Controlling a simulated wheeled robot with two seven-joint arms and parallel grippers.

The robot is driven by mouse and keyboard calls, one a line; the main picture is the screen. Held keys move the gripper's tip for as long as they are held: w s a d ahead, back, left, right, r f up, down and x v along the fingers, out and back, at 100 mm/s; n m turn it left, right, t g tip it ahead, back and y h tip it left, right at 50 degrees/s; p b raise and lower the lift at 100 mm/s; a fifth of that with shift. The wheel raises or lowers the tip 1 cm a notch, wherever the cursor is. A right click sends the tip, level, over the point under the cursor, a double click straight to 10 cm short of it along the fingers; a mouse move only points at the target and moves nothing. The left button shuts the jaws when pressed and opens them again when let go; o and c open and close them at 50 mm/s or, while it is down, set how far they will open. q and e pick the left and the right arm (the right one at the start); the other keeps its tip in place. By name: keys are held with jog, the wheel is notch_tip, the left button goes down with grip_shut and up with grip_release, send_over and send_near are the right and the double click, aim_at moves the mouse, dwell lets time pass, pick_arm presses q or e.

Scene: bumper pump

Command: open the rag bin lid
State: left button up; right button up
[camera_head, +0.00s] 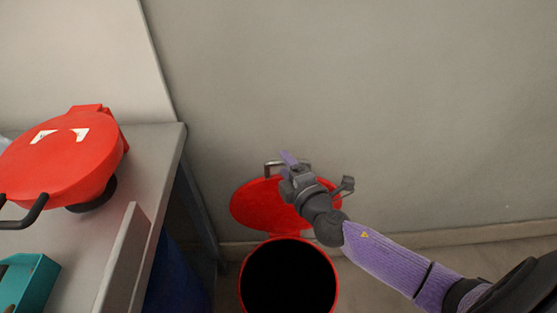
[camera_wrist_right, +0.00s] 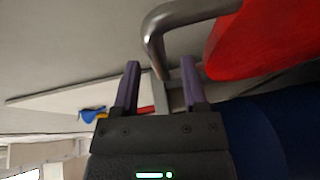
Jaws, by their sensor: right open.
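The rag bin (camera_head: 241,287) is a red round bin with a dark inside, standing on the floor below the wall. Its red lid (camera_head: 255,203) is swung up and open behind the mouth, close to the wall. The lid has a grey metal handle (camera_head: 268,169) at its far edge. My right gripper (camera_head: 286,163) is open beside the handle, in front of the lid, hiding part of it. In the right wrist view, the handle (camera_wrist_right: 156,40) ends near the gap between the open fingertips (camera_wrist_right: 160,63), and the lid (camera_wrist_right: 262,40) is to the right. I cannot tell whether they touch. My left gripper is not in view.
A grey table (camera_head: 160,150) stands at the left. On it are a red round device (camera_head: 60,170) with a black handle and a teal tray (camera_head: 38,285). A blue object (camera_head: 178,280) stands between table and bin. The wall is close behind the lid.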

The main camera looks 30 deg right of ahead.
jog(key=shift+w+d+f+b, duration=0.1)
jog(key=shift+w+f+b, duration=0.05)
jog(key=shift+w, duration=0.8)
jog(key=shift+w+d+f+b, duration=0.1)
jog(key=shift+w+b, duration=0.05)
jog(key=shift+w, duration=0.8)
grip_shut()
